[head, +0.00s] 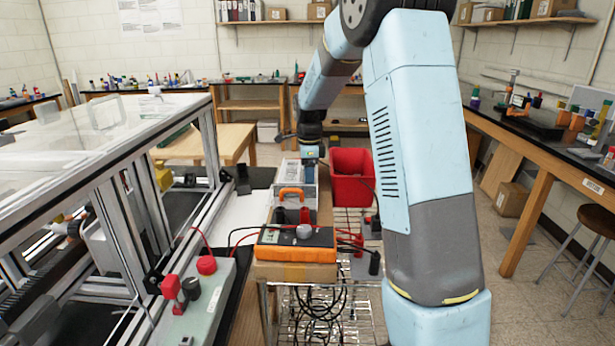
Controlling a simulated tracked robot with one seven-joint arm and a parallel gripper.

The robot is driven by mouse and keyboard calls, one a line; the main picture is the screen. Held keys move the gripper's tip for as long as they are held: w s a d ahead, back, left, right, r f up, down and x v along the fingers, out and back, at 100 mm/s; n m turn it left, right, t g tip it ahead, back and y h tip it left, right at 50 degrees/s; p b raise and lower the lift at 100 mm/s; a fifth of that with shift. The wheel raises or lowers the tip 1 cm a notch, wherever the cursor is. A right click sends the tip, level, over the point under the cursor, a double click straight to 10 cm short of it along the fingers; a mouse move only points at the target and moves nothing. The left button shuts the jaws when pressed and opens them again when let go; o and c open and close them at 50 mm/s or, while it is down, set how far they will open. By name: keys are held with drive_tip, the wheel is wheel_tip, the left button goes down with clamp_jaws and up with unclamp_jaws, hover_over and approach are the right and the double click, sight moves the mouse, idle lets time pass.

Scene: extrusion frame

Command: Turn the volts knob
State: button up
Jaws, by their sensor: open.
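An orange multimeter (295,243) with a round grey knob (304,231) lies on a brown box on the cart, at the lower middle. Left of it, a grey-green panel box (200,300) carries a red round knob (206,265) and red and black plugs or knobs (181,290). No label is readable, so I cannot tell which knob is the volts one. My gripper (312,168) points down at the end of my arm, behind the multimeter and near a clear case with an orange handle (291,193). It is apart from the knobs. Its fingers are small and hard to make out.
An aluminium extrusion frame (165,190) with clear panels fills the left. A red bin (350,174) stands behind the cart, right of my gripper. Red and black leads (240,236) run between the panel box and the multimeter.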

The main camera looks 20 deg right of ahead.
drive_tip(key=shift+c, duration=0.5)
drive_tip(key=shift+a, duration=0.1)
clamp_jaws()
drive_tip(key=shift+r, duration=0.1)
drive_tip(key=n, duration=0.3)
drive_tip(key=shift+w+n, duration=0.1)
drive_tip(key=shift+n, duration=0.3)
drive_tip(key=n, duration=0.4)
drive_tip(key=shift+n, duration=0.3)
drive_tip(key=n, duration=0.4)
drive_tip(key=shift+w+r, duration=0.1)
drive_tip(key=shift+n, duration=1.7)
